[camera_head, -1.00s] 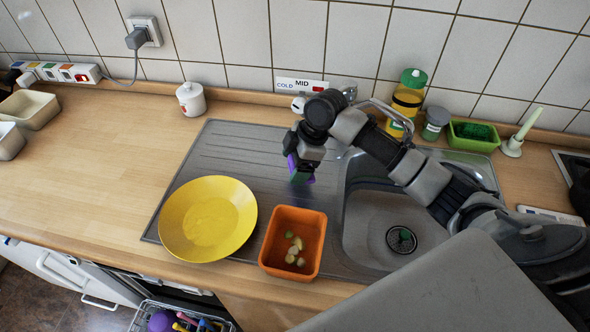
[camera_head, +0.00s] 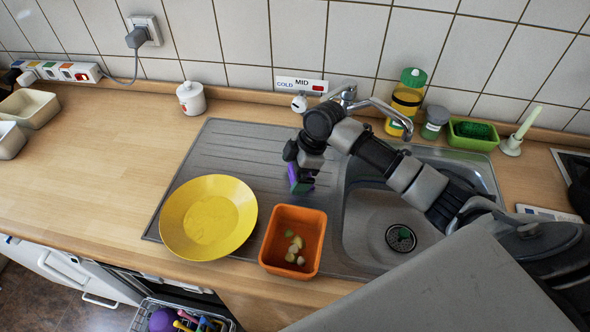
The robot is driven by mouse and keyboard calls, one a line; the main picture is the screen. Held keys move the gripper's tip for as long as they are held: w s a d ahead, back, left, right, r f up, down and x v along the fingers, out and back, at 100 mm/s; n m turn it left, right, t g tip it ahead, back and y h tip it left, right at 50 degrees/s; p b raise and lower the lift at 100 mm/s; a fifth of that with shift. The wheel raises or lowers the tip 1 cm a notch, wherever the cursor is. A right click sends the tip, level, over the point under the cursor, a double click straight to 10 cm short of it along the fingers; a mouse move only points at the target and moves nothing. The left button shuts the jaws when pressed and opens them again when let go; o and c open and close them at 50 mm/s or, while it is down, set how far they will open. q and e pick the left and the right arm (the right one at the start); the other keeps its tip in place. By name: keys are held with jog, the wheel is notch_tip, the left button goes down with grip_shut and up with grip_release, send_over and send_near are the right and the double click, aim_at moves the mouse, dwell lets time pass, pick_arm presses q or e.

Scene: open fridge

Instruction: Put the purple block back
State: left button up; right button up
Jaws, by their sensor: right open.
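My right gripper (camera_head: 301,186) hangs over the steel drainboard, behind the orange bin, and points down. Its jaws are open. Purple and green colour shows at its fingertips; it is too small to tell whether this is the purple block or part of the fingers. No separate purple block can be made out on the counter. The orange bin (camera_head: 276,263) stands at the front of the drainboard with several small green and pale pieces inside. My left gripper is out of view.
A yellow plate (camera_head: 208,218) lies left of the bin. The sink (camera_head: 381,219) and faucet (camera_head: 383,108) are to the right. A yellow bottle (camera_head: 402,104) and green tray (camera_head: 473,136) stand behind. A purple item (camera_head: 163,320) shows in the open rack below.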

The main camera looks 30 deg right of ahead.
jog(key=b+v, duration=0.1)
jog(key=v, duration=1.1)
